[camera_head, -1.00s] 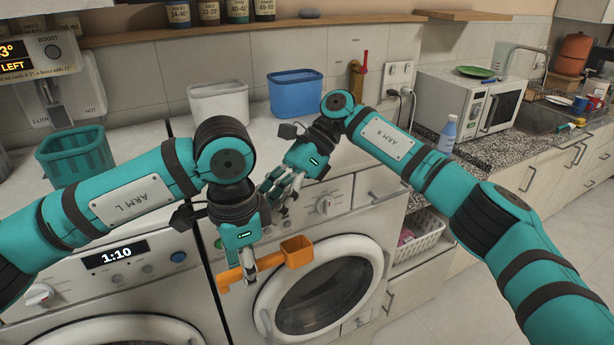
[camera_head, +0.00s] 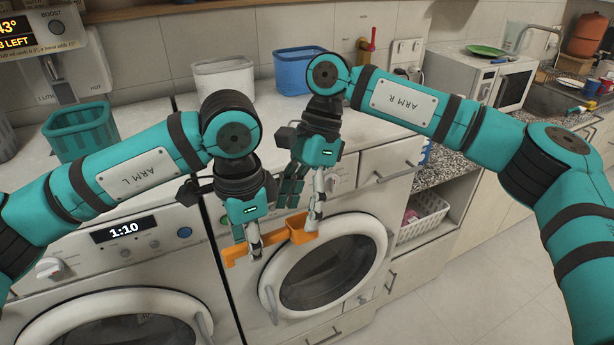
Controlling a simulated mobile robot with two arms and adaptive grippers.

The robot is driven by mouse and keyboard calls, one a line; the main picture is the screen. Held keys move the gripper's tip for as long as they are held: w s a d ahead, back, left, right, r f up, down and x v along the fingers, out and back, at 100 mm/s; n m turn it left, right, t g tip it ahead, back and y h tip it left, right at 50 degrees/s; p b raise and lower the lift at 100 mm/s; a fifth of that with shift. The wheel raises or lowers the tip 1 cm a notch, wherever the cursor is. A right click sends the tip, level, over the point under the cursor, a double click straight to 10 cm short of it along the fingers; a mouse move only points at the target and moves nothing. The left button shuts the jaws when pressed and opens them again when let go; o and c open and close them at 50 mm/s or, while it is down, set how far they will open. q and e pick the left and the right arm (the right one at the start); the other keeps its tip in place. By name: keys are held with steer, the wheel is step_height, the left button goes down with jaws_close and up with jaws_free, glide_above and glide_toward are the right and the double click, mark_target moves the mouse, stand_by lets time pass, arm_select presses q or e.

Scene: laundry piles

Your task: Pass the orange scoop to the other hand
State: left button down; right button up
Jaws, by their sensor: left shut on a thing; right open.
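The orange scoop (camera_head: 276,240) is held in the air in front of the washing machines, its cup to the right and its handle end to the left. My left gripper (camera_head: 255,252) is shut on the scoop's handle and points down. My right gripper (camera_head: 302,208) is open, pointing down just right of it. One of its fingers shows at the right side of the scoop's cup. Whether it touches the cup, I cannot tell.
Two front-loading washing machines stand below, one with a round door (camera_head: 328,270). On top are a teal basket (camera_head: 80,133), a white bin (camera_head: 224,80) and a blue bin (camera_head: 297,72). A white laundry basket (camera_head: 421,219) sits on a shelf at right.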

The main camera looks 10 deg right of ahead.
steer(key=shift+x, duration=1.5)
steer(key=shift+w, duration=0.1)
steer(key=c, duration=1.2)
arm_select(q)
steer(key=c, duration=1.2)
jaws_free()
steer(key=shift+c, duration=0.2)
arm_select(e)
steer(key=shift+c, duration=0.6)
